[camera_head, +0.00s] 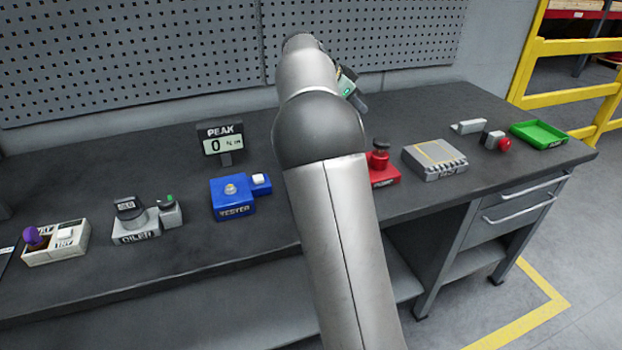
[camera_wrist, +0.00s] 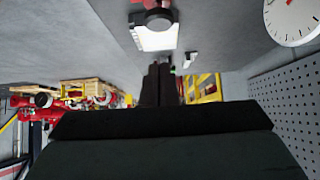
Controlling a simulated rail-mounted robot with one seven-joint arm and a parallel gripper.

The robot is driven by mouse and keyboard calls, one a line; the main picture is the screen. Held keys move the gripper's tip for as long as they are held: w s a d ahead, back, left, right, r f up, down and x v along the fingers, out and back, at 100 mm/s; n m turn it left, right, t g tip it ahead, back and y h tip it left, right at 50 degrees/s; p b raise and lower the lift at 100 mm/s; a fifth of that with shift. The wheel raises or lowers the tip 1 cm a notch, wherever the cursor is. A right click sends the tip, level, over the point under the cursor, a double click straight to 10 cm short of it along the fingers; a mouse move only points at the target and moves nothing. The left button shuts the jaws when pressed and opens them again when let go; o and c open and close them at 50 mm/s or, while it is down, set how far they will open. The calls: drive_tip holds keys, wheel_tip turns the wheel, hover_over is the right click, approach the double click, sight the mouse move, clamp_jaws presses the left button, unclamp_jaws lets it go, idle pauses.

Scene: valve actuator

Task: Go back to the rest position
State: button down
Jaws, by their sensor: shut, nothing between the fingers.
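My gripper shows in the wrist view (camera_wrist: 160,84) as two dark fingers side by side, shut with nothing between them. It points away from the bench top, with a wall clock, pegboard and distant shelving around it. In the head view my arm rises across the middle, above the dark workbench (camera_head: 270,185). A small dark part with a green mark shows behind the arm near the pegboard; the fingertips are not clear there. No bench object is in contact with the gripper in the wrist view.
The bench holds a purple-knobbed tray (camera_head: 68,251), an oiler (camera_head: 137,233), a blue tester (camera_head: 232,208), a PEAK display (camera_head: 222,145), a red press-like device (camera_head: 380,172), a grey slotted block (camera_head: 434,160) and a green tray (camera_head: 539,136). A pegboard (camera_head: 140,55) stands behind.

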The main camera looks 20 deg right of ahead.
drive_tip(key=s+a+f+n+y, duration=0.3)
drive_tip(key=s+a+f+n, duration=0.2)
drive_tip(key=s+a, duration=0.4)
drive_tip(key=s+a+f+n+y+p, duration=0.1)
drive_tip(key=s+a+f+n+y, duration=0.2)
drive_tip(key=s+a, duration=0.7)
drive_tip(key=s+a+f+n+t+y+p, duration=0.1)
drive_tip(key=s+a+f+n+y, duration=0.2)
drive_tip(key=s+a+f+n, duration=0.4)
drive_tip(key=s+a+n, duration=0.3)
drive_tip(key=s+n, duration=0.1)
drive_tip(key=s, duration=0.4)
drive_tip(key=shift+f, duration=0.15)
